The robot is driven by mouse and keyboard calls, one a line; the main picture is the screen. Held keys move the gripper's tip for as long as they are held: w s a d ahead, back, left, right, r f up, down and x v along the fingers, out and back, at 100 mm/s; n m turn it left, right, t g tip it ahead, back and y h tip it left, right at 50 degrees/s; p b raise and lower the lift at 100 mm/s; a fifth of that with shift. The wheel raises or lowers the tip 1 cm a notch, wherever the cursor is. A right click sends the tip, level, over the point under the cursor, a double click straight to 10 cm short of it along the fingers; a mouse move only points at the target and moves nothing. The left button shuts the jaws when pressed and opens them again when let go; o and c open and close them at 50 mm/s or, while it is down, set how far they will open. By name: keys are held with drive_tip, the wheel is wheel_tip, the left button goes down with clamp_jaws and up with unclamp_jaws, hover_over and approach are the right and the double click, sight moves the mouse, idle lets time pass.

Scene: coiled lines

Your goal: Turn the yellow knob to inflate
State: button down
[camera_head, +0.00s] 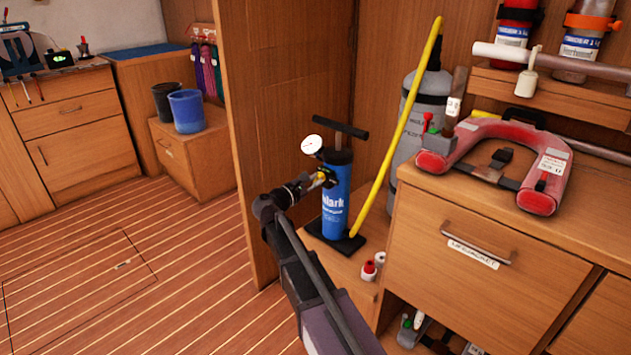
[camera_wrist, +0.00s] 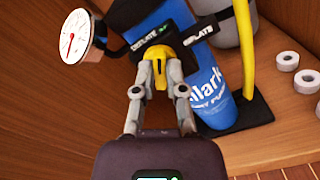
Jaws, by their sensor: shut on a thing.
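The blue pump (camera_head: 336,200) stands upright on a black base on a low wooden shelf, with a black T-handle on top. A round white gauge (camera_head: 312,144) sits at its upper left; it also shows in the wrist view (camera_wrist: 75,36). My gripper (camera_wrist: 157,84) is shut on the yellow knob, with a finger on each side. In the head view my gripper (camera_head: 318,181) reaches the pump from the left and partly hides the knob.
A yellow hose (camera_head: 402,125) rises from beside the pump, past a grey cylinder (camera_head: 428,95). A wooden partition (camera_head: 285,80) stands close on the left. A red horseshoe lifejacket (camera_head: 465,150) lies on the cabinet at right. White rolls (camera_wrist: 287,61) lie beside the pump. The floor at left is clear.

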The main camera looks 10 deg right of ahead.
drive_tip(key=m, duration=0.6)
drive_tip(key=shift+a, duration=0.1)
drive_tip(key=m, duration=0.5)
drive_tip(key=shift+f+m, duration=0.1)
drive_tip(key=shift+m, duration=0.2)
idle(0.3)
drive_tip(key=c, duration=0.7)
unclamp_jaws()
drive_tip(key=v, duration=1.2)
